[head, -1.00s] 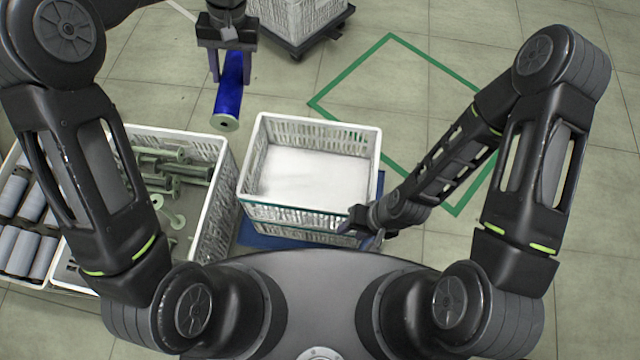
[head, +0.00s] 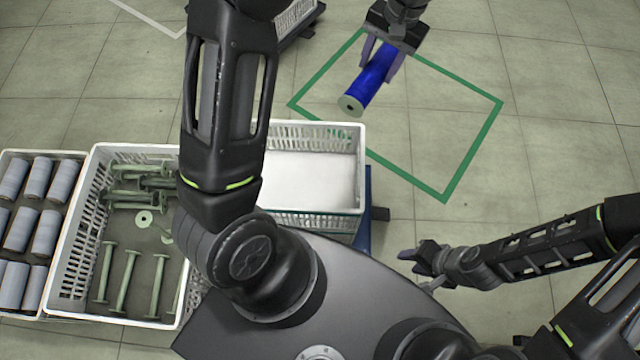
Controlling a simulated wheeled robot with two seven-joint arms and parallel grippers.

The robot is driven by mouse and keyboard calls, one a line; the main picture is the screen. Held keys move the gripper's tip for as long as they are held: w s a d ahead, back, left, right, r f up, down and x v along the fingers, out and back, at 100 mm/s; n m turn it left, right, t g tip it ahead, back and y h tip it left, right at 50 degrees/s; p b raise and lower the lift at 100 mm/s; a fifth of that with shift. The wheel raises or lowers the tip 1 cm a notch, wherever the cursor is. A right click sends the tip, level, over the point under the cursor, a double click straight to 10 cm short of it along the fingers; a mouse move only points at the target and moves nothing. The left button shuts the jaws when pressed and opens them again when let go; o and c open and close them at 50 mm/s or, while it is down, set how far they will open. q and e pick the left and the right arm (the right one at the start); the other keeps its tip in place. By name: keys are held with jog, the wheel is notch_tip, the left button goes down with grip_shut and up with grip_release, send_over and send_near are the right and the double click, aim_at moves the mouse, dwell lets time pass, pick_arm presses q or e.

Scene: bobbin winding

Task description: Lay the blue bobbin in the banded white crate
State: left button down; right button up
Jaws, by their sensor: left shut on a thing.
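The blue bobbin (head: 366,82) has pale green flanges. My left gripper (head: 381,64) is shut on it, and it hangs tilted above the floor, beyond and to the right of the crate. The white crate with a green band (head: 318,223) stands in the middle of the head view. Its white inside is bare where I see it; my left arm hides its left part. My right gripper (head: 420,268) is at the lower right, away from the crate. Its fingers look apart and empty.
A white crate of green empty bobbins (head: 90,225) stands left, beside a tray of grey spools (head: 52,273). The banded crate rests on a blue base (head: 364,225). A green taped outline (head: 473,152) marks open floor. Another wheeled crate (head: 296,12) is at the top.

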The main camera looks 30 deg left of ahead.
pick_arm(q)
jog(key=shift+w+d, duration=0.1)
jog(key=shift+d, duration=0.1)
pick_arm(e)
jog(key=shift+d, duration=0.1)
pick_arm(q)
jog(key=shift+f, duration=0.1)
